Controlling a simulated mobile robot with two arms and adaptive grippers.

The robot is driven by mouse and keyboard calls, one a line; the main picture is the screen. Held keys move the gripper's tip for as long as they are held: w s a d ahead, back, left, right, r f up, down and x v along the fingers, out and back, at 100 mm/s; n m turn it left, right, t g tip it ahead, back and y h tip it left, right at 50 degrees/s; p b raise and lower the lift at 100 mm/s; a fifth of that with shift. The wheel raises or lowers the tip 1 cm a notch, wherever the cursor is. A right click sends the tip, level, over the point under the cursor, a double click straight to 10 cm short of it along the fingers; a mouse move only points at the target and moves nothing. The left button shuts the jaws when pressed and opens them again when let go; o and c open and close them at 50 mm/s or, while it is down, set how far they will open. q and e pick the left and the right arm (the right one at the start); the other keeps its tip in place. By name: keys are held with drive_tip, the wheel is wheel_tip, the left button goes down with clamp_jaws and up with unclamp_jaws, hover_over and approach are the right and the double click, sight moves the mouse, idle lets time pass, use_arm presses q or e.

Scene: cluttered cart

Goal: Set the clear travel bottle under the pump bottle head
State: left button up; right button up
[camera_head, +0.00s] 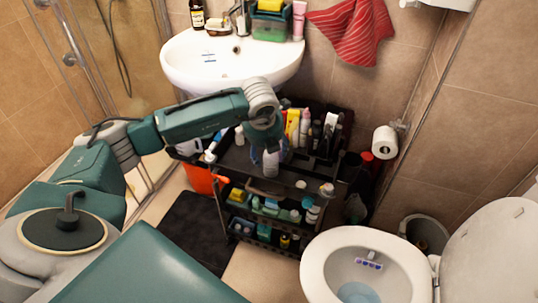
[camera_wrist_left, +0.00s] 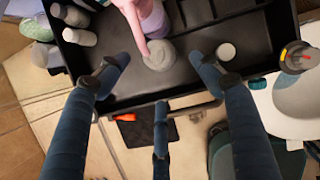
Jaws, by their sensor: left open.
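The clear travel bottle (camera_head: 271,163) stands on the cart's black top tray, just below my left gripper (camera_head: 268,145) in the head view. In the wrist view its round greyish top (camera_wrist_left: 158,55) shows from above. The pump bottle (camera_wrist_left: 154,20) has a purple body and a pink head (camera_wrist_left: 133,14). Its nozzle reaches over the near side of the tray, and its tip appears at the left edge of the travel bottle's top. I cannot tell the height gap. My left gripper (camera_wrist_left: 157,75) is open, with fingers spread either side of the bottle, apart from it. My right gripper is not in view.
A loose white cap (camera_wrist_left: 226,51) lies on the tray (camera_head: 238,160), right of the bottle. White containers (camera_wrist_left: 79,37) stand at left. Several upright bottles (camera_head: 305,125) crowd the tray's back. Another bottle (camera_head: 326,189) stands at its right corner. The toilet (camera_head: 352,240) is at front right.

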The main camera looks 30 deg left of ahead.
use_arm(q)
drive_tip(key=v, duration=0.3)
drive_tip(key=shift+s+r, duration=0.15)
drive_tip(key=shift+r, duration=0.15)
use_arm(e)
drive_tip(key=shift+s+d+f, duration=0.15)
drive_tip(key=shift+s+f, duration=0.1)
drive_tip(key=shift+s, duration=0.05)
